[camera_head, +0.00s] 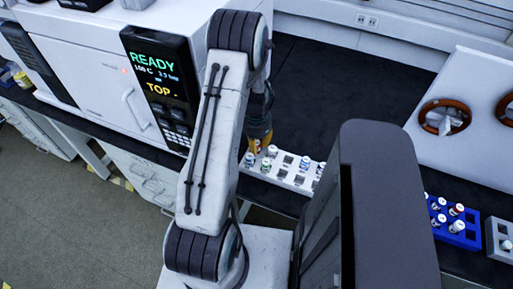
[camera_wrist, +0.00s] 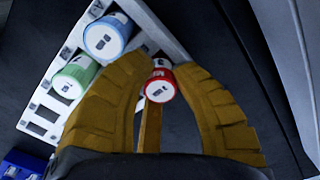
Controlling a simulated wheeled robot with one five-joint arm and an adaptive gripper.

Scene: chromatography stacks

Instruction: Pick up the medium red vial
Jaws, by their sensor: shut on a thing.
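The red vial (camera_wrist: 160,88) has a white label top and a red side. In the wrist view it sits between the tips of my yellow-brown gripper (camera_wrist: 158,75), which is shut on it. It is at the edge of the white rack (camera_wrist: 160,32); I cannot tell whether it is still in a slot or lifted clear. In the head view my gripper (camera_head: 260,140) is at the rack's left end, partly hidden behind my arm. The red vial cannot be made out clearly there.
A blue-sided vial (camera_wrist: 107,36) and a green vial (camera_wrist: 74,77) stand in the white rack close to my gripper. A blue rack (camera_head: 462,232) with several vials is at the right. A machine with a READY display (camera_head: 158,75) stands at the left. Dark bench behind is clear.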

